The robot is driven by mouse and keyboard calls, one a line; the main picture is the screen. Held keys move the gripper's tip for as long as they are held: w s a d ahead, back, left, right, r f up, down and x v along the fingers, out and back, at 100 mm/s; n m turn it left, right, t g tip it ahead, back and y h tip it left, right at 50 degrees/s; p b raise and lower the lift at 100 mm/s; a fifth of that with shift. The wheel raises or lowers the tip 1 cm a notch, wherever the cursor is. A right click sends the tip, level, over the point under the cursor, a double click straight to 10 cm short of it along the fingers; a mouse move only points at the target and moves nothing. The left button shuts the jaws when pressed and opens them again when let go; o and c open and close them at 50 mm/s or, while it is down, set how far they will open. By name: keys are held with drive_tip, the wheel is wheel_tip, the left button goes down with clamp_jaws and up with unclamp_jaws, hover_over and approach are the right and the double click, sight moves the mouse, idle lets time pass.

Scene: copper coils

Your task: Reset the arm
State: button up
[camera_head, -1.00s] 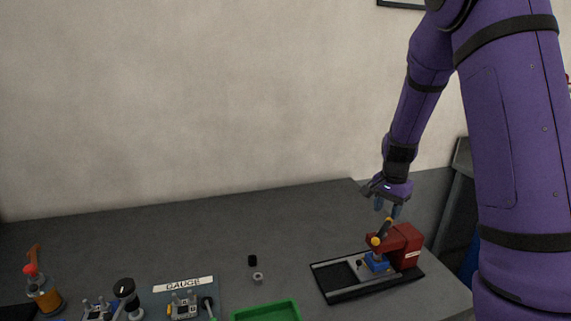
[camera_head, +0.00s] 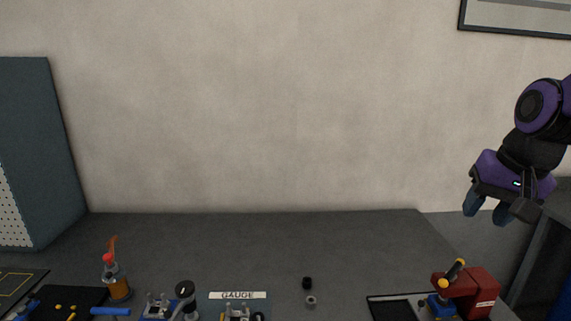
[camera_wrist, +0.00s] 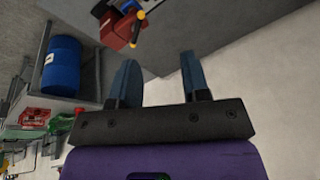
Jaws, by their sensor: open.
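My gripper (camera_head: 487,212) is at the right side of the head view, raised above the table's right end and apart from everything on it. Its two dark blue fingers are spread and hold nothing. In the wrist view the fingers (camera_wrist: 160,75) also show apart with an empty gap. My purple arm reaches in from the right edge. The red machine (camera_head: 474,290) with a yellow-tipped lever stands on the table below the gripper; part of it also shows in the wrist view (camera_wrist: 114,30).
The dark table (camera_head: 250,240) has a clear middle and back. A gauge plate (camera_head: 238,295), two small cylinders (camera_head: 309,301) and an orange bottle (camera_head: 119,290) stand along the front. A grey panel (camera_head: 35,150) rises at left. A blue barrel (camera_wrist: 62,66) sits on a shelf beyond the table.

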drive_tip(key=s+a+r+n+t, duration=0.1)
drive_tip(key=s+n, duration=0.1)
drive_tip(key=s, duration=0.3)
drive_tip(key=s+a+r+n+t, duration=0.1)
drive_tip(key=s+a+r+n, duration=0.1)
drive_tip(key=s, duration=0.4)
drive_tip(key=shift+s+r+h, duration=0.25)
drive_tip(key=shift+r+h, duration=0.05)
drive_tip(key=shift+h, duration=0.1)
drive_tip(key=shift+w, duration=0.1)
idle(1.5)
